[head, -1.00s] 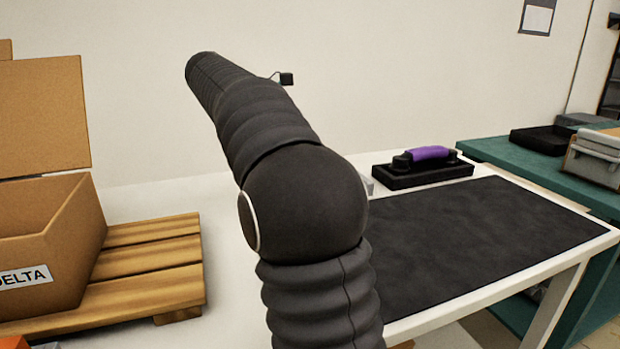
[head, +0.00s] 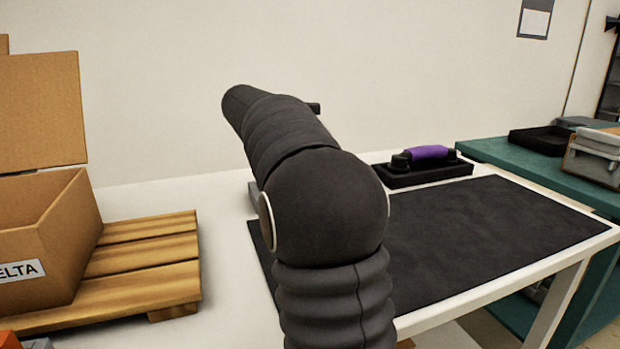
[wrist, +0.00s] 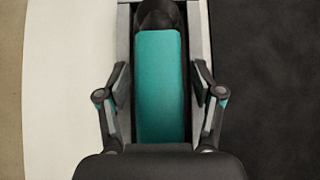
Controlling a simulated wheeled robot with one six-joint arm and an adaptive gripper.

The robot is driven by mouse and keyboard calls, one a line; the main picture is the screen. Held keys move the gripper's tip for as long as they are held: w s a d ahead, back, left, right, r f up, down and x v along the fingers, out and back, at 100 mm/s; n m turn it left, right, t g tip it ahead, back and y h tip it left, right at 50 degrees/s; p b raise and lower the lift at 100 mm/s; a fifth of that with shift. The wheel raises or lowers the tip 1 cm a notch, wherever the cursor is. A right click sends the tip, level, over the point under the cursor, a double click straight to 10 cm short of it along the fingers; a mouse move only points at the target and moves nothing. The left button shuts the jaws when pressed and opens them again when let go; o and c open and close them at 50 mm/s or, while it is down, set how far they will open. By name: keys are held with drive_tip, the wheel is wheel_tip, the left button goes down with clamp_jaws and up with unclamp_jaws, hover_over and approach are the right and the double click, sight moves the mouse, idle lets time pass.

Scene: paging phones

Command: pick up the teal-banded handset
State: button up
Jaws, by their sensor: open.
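The teal-banded handset (wrist: 160,85) shows in the wrist view, with a wide teal grip and a black end at the top. It lies lengthwise in a grey holder, whose side walls show on both sides of it. My gripper (wrist: 160,92) is open, with one finger on each side of the teal band. Whether the fingers touch it I cannot tell. In the head view my arm hides this handset and my gripper.
A purple-banded handset (head: 428,152) rests on a black base at the back of the white table. A black mat (head: 480,230) covers much of the table. A cardboard box (head: 45,240) stands on a wooden pallet (head: 150,255) at left. A teal bench (head: 540,165) is at right.

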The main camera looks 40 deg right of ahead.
drive_tip(key=shift+c, duration=0.3)
clamp_jaws()
